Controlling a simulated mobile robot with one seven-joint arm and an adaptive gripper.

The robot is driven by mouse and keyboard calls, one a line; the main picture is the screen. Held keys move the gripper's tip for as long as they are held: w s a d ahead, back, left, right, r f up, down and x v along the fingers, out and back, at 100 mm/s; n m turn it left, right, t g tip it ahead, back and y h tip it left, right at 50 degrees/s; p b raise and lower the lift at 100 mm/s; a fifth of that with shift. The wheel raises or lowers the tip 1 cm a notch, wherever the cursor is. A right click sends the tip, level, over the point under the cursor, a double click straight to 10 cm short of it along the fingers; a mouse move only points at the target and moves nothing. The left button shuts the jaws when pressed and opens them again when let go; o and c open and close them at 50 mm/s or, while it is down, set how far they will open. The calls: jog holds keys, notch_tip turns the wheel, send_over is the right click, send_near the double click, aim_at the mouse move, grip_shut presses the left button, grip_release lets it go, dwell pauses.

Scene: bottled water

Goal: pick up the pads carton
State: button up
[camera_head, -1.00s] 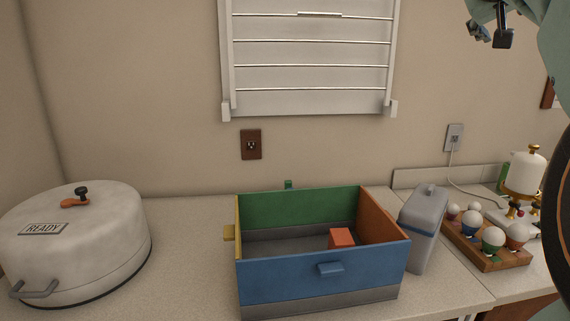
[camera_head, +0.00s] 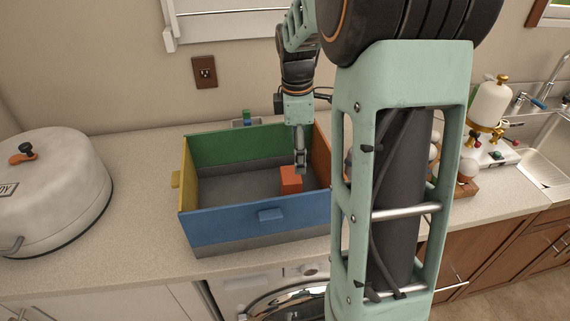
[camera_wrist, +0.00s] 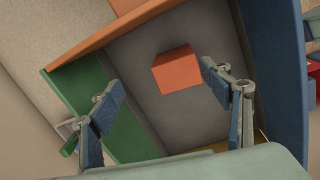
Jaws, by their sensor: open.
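A small plain orange carton, which I take to be the pads carton (camera_head: 290,181), stands on the grey floor of an open box with coloured walls (camera_head: 255,216), near its orange right wall. In the wrist view the orange carton (camera_wrist: 177,71) lies ahead of and between the two spread fingers, apart from both. My gripper (camera_head: 301,165) points down inside the box, just above and beside the carton in the head view. In the wrist view my gripper (camera_wrist: 158,82) is open and empty. No writing shows on the carton.
The box has green, blue, yellow and orange walls close around my gripper. A large white lidded pot (camera_head: 50,195) stands at the left. A white dispenser (camera_head: 489,103) and sink (camera_head: 540,120) are at the right. My arm hides part of the counter.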

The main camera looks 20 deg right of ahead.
aim_at(292, 175)
jog(key=shift+s+a+f+n+g+y, duration=0.2)
jog(key=shift+s+a+f+n, duration=0.1)
jog(key=shift+a+f, duration=0.15)
jog(key=shift+s+a+f+n+g+y, duration=0.1)
jog(key=shift+s+a+f+n+y, duration=0.1)
jog(key=shift+s+a+f, duration=0.25)
jog(key=f, duration=0.4)
jog(key=shift+w+a+f, duration=0.1)
jog(key=shift+a+f, duration=0.15)
jog(key=shift+f, duration=0.05)
jog(key=shift+w+f+p, duration=0.15)
jog(key=shift+f+p, duration=0.2)
jog(key=shift+f, duration=1.15)
jog(key=shift+w+f+p, duration=0.1)
jog(key=shift+f+p, duration=0.25)
jog(key=shift+f, duration=1.15)
jog(key=c, duration=1.3)
